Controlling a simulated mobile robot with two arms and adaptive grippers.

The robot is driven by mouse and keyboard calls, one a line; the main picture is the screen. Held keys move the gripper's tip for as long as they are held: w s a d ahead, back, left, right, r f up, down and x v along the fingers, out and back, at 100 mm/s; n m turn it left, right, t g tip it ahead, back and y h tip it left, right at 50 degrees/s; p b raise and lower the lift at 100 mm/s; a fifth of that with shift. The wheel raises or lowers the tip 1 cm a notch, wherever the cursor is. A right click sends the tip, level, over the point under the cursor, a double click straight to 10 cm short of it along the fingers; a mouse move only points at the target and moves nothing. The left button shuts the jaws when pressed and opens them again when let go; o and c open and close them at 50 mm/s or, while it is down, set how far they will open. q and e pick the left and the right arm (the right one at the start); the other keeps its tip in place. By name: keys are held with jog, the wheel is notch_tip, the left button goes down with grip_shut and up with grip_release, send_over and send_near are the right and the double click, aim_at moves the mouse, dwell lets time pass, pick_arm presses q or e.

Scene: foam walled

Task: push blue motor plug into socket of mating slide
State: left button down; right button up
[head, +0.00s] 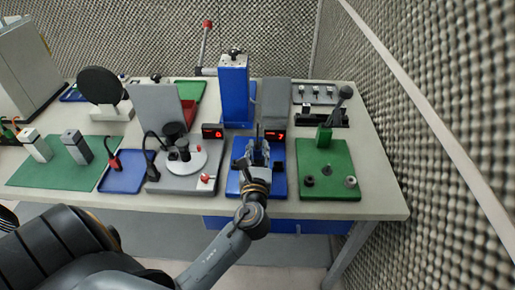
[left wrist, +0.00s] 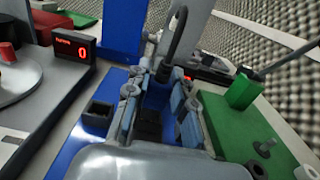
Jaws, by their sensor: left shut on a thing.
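My left gripper (head: 258,152) reaches over the blue base plate (head: 236,187) in the head view. In the left wrist view its blue-padded fingers (left wrist: 158,112) point away over the same plate (left wrist: 62,160). It is shut on the motor plug, which is mostly hidden between the fingers; a dark block (left wrist: 148,122) shows there. A black cable (left wrist: 178,42) rises beyond the fingers. A black block with a recessed top (left wrist: 98,115), possibly a socket, stands on the plate left of the fingers. I cannot tell whether the plug touches any socket. My right gripper is not in view.
A blue column (head: 234,88) stands behind the plate. Red displays (head: 212,132) stand near it. On the left is a grey station with a white disc (head: 186,160); on the right is a green plate (head: 318,178) with a green block and pegs. A foam wall closes the right side.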

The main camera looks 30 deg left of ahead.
pick_arm(q)
jog(key=shift+f+b, duration=0.35)
jog(key=shift+f, duration=0.3)
jog(key=c, duration=1.1)
grip_release()
jog(key=shift+o, duration=0.2)
jog(key=shift+s, duration=0.1)
jog(key=v, duration=1.2)
